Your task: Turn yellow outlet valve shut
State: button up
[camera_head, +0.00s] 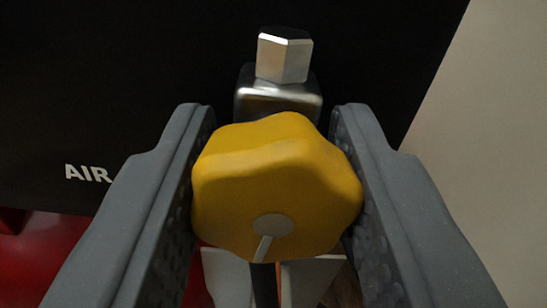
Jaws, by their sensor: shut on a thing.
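The yellow outlet valve (275,175) is a lobed knob in the middle of the head camera view. A grey round cap with a pale pointer line (270,230) sits on its lower face, the line slanting down and slightly left. My gripper (277,190) is shut on the knob, with one grey finger against its left side and the other against its right side. A silver metal fitting (278,95) with a hex top rises behind the knob. The knob hides the stem where it joins the fitting.
A black panel (130,80) with white "AIR" lettering stands behind the valve. A red surface (45,255) shows at lower left, and a pale wall (490,140) at right. Light grey pieces (228,275) and a dark rod show just below the knob.

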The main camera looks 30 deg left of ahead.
jog(key=shift+a+r+m+p, duration=0.15)
jog(key=shift+m+p, duration=1.25)
jog(key=shift+p, duration=0.9)
jog(key=o, duration=1)
jog(key=shift+c, duration=0.2)
jog(key=p+v, duration=0.4)
jog(key=v, duration=1)
jog(key=shift+f+p, duration=0.25)
jog(key=shift+p, duration=0.1)
jog(key=shift+w, duration=0.1)
